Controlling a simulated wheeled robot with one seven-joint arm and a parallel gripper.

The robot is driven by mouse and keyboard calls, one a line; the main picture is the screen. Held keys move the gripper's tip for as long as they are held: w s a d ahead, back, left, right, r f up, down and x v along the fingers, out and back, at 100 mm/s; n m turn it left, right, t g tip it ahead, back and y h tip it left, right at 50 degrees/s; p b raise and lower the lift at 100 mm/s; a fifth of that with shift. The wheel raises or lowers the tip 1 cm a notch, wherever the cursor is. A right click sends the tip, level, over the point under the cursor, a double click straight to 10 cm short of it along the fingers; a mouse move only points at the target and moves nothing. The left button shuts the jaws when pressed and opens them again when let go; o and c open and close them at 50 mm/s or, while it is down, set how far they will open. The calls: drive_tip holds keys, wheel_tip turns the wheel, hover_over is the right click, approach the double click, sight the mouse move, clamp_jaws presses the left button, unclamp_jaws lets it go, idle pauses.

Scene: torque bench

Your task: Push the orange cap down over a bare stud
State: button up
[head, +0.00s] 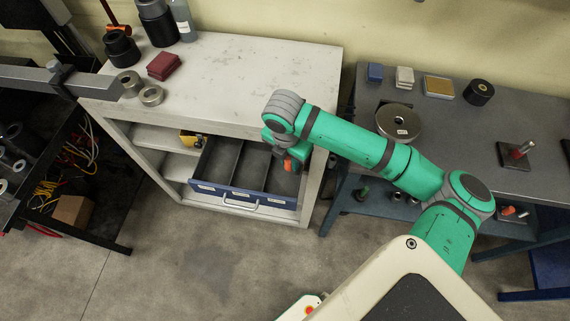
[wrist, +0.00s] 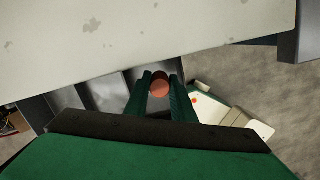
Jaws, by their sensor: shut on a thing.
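My gripper (wrist: 160,84) is shut on the orange cap (wrist: 160,88), which sits between its two fingers in the wrist view. In the head view the cap (head: 290,165) shows as a small orange spot below my wrist, over the right part of the open blue drawer (head: 248,205). Whether the cap touches the drawer I cannot tell. On the grey bench (head: 463,135) at right, a dark plate (head: 512,160) bears a short upright post (head: 522,149) with an orange-brown tint. Whether that post is bare or capped is too small to tell.
The drawer juts from a pale cabinet (head: 240,75); its top overhangs close beside my gripper. A round steel disc (head: 399,122), a black roll (head: 479,92) and small blocks (head: 405,77) lie on the grey bench. Another orange piece (head: 509,211) lies on its lower shelf. Open floor lies in front.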

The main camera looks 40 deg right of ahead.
sight(286, 171)
drive_tip(key=shift+w+a+f, duration=0.2)
drive_tip(key=shift+w+f, duration=0.35)
drive_tip(key=shift+f, duration=0.15)
drive_tip(key=shift+w+f, duration=0.15)
drive_tip(key=shift+f, duration=1.4)
drive_tip(key=shift+f, duration=0.15)
drive_tip(key=o, duration=1)
drive_tip(key=shift+a, duration=0.1)
drive_tip(key=r, duration=0.3)
drive_tip(key=a+r, duration=0.1)
drive_tip(key=r, duration=0.6)
drive_tip(key=shift+s+a+r, duration=0.3)
drive_tip(key=shift+s, duration=0.1)
drive_tip(key=shift+a, duration=0.1)
